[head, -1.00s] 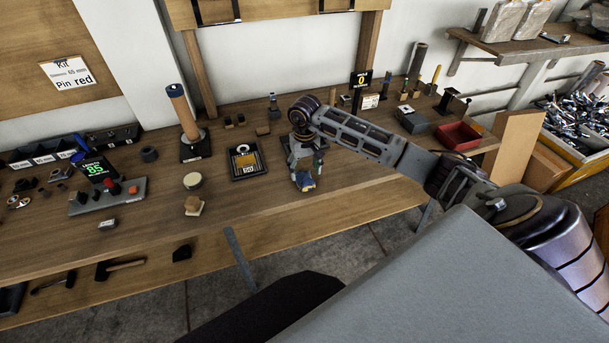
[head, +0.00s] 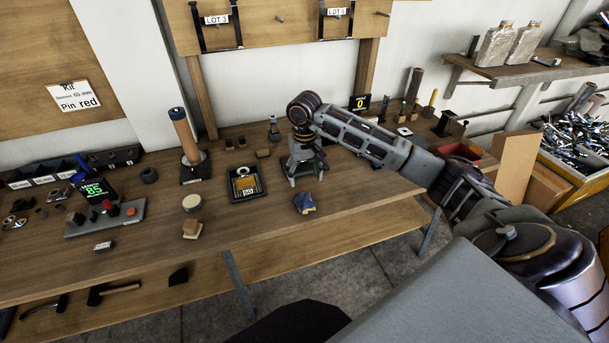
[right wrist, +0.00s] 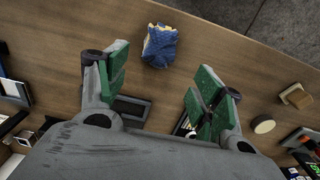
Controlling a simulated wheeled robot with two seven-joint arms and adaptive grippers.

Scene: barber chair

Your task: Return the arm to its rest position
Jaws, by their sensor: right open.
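My right arm reaches in from the right in the head view. Its right gripper (head: 305,170) points down over the wooden workbench (head: 150,250). In the right wrist view the gripper (right wrist: 158,85) has its green-padded fingers wide apart with nothing between them. A crumpled blue and yellow cloth-like item (head: 304,203) lies on the bench near its front edge, apart from the gripper. It also shows beyond the fingers in the right wrist view (right wrist: 160,46). My left gripper does not show.
A black-framed scale-like device (head: 246,184) lies left of the gripper. A tall cylinder on a stand (head: 185,138) and a grey control box (head: 105,219) are farther left. A red bin (head: 461,152) sits at the bench's right end, partly behind my arm. Front bench space is mostly clear.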

